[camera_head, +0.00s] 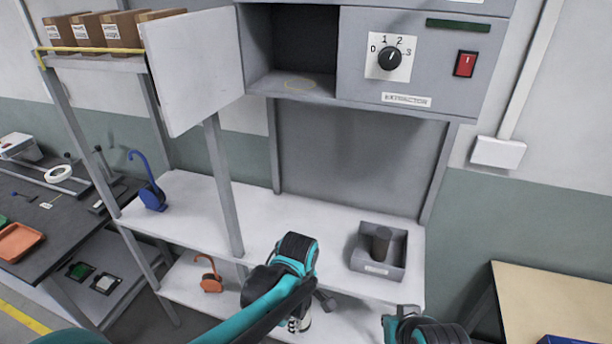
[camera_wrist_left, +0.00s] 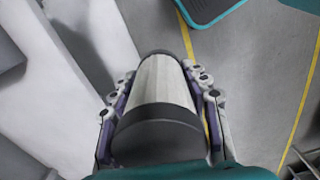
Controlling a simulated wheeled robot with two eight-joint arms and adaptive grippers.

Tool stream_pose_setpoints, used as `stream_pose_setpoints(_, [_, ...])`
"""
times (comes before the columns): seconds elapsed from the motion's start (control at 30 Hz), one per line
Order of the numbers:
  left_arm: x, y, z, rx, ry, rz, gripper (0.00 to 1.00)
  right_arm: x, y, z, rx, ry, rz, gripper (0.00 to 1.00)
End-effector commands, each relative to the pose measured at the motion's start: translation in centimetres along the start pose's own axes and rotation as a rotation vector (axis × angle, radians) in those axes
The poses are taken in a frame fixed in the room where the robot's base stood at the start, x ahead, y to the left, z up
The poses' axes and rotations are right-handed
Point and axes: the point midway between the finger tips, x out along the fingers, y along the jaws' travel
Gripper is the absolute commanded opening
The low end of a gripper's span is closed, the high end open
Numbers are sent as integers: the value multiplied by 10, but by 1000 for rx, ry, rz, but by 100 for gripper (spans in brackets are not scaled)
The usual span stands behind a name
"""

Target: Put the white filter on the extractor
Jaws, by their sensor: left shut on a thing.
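The extractor (camera_head: 420,60) is a grey cabinet with a dial, a red switch and an open compartment (camera_head: 300,85) on its left; the door (camera_head: 195,65) stands open. A thin yellow ring marks the compartment floor. My left gripper (camera_head: 303,314) is low in front of the white shelf unit, below the extractor. It is shut on the white filter (camera_wrist_left: 162,82), a pale cylinder with dark ends. The left wrist view shows the fingers on both sides of it. In the head view the arm hides most of the filter.
A grey bin (camera_head: 366,262) with a dark cylinder (camera_head: 381,245) stands on the upper white shelf (camera_head: 265,215). A blue hooked item (camera_head: 152,196) stands at that shelf's left, an orange one (camera_head: 211,283) on the lower shelf. Posts and the open door flank the compartment's left side.

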Motion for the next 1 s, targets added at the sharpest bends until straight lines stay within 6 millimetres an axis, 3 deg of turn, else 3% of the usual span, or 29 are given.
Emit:
stream_pose_setpoints(0.33, [38,3,-42,261,0,0,15,19,0,14,0,0,0,0])
stream_pose_setpoints(0.7, [116,-7,-130,824,0,0,15,55,0,40,0,0,0,0])
stream_pose_setpoints(1.0, [146,-18,-168,1107,0,0,15,68,0,49,0,0,0,0])
